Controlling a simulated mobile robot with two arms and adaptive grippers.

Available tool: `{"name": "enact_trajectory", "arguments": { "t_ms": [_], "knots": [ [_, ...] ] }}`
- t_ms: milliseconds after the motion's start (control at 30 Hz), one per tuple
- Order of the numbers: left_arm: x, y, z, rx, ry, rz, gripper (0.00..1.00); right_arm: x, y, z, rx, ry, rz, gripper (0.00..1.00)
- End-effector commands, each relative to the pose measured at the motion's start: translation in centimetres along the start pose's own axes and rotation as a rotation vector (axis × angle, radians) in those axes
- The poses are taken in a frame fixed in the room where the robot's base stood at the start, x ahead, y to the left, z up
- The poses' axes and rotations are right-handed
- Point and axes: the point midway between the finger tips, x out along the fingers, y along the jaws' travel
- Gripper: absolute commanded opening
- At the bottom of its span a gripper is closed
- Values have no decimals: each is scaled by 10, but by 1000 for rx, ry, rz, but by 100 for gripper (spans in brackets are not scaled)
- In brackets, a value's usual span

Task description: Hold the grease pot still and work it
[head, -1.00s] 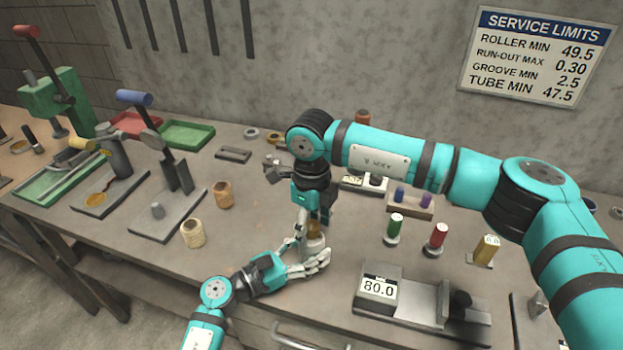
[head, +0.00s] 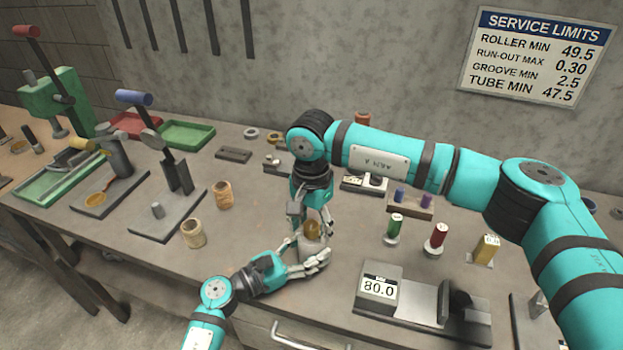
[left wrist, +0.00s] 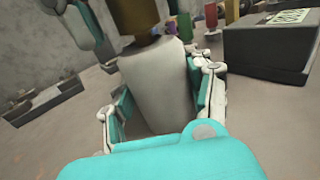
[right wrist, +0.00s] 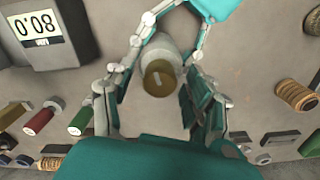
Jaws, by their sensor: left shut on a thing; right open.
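The grease pot (head: 311,243) is a pale grey cylinder with a brass-coloured knob on top, standing upright near the front of the bench. It fills the middle of the left wrist view (left wrist: 160,85). My left gripper (head: 305,263) is shut around its body from the front, low down. My right gripper (head: 312,225) points down over the pot, its fingers open on either side of the brass knob (right wrist: 159,77). In the right wrist view the knob shows a pale slot mark, and the fingers stand apart from it.
Bench between spools and pot is clear.

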Motion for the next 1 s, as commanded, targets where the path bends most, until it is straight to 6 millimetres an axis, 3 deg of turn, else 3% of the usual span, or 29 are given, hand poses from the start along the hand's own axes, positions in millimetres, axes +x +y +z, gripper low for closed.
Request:
{"name": "enact_trajectory", "arguments": {
  "t_ms": [867,1000],
  "knots": [
    [0,0,0,0,-1,0,8,0,0,0,-1255,-1,-2,55],
    [0,0,0,0,-1,0,8,-30,-1,-1,-1270,6,-2,55]
  ]
}}
